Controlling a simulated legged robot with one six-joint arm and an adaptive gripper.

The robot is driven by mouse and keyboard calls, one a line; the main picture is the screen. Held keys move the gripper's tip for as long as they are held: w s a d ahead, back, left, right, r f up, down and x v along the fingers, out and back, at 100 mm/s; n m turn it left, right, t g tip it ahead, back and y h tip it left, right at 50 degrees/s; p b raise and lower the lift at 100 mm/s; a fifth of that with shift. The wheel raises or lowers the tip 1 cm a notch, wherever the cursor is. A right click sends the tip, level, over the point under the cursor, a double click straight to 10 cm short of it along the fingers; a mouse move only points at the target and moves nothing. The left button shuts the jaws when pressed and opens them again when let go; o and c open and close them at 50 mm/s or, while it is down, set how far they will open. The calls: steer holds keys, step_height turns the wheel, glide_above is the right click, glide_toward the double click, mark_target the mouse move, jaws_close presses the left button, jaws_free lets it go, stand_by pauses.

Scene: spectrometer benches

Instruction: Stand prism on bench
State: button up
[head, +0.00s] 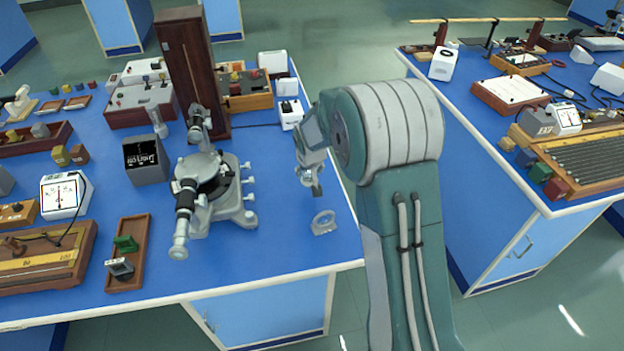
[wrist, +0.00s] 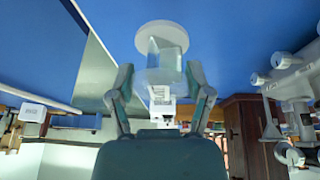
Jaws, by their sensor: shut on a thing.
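My gripper (head: 311,175) hangs over the right part of the left bench, near its right edge. In the wrist view my gripper (wrist: 160,70) has its two fingers on either side of a clear, pale piece, the prism (wrist: 168,58), and is shut on it. A white round disc (wrist: 160,34) shows at the prism's far end; I cannot tell whether it is part of the prism. In the head view the prism is small and hard to make out below the fingers. The blue bench top (head: 285,225) lies beneath, apart from the gripper.
White boxes (head: 290,113) stand behind. Bench around the ring is clear.

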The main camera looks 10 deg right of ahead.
steer(key=shift+w+d+f, duration=0.2)
steer(key=shift+w+f, duration=0.15)
steer(key=shift+f, duration=0.2)
steer(key=shift+w+d+f, duration=0.15)
steer(key=shift+f, duration=0.8)
steer(key=shift+w+d+f, duration=0.15)
steer(key=shift+f, duration=0.8)
steer(key=o, duration=1.2)
steer(key=shift+f, duration=0.1)
